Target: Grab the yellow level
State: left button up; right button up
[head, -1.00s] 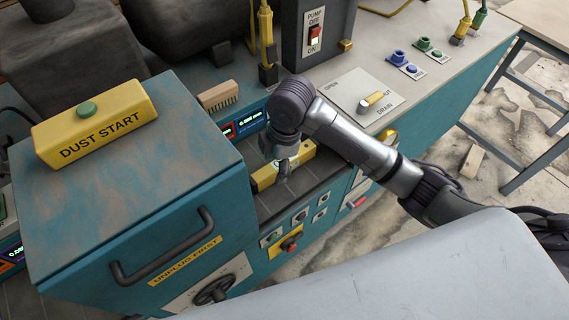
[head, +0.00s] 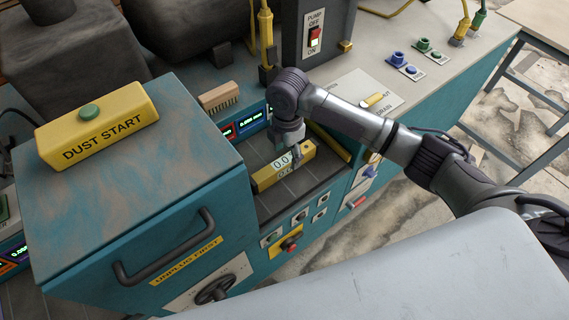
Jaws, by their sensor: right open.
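The yellow level (head: 265,179) is a short yellow bar with a white display reading 0.0. It lies in the dark recessed tray of the teal machine, right of the cabinet with the yellow block. My right gripper (head: 296,160) points down at the level, close to the right part of the bar. Its fingers are open and cover a little of the level. I cannot tell whether they touch it or straddle it. My left gripper is not in view.
The teal cabinet (head: 130,185) with a DUST START block (head: 97,137) rises left of the tray. A wooden brush (head: 219,97) lies behind it. A pump switch box (head: 318,35) stands at the back. Control knobs (head: 291,244) line the tray's front.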

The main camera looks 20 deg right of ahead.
aim_at(285, 160)
jog(key=f, duration=0.3)
jog(key=f+p, duration=0.1)
jog(key=f, duration=0.1)
jog(key=shift+w+a, duration=0.15)
jog(key=shift+a, duration=0.15)
jog(key=shift+r, duration=0.1)
grip_shut()
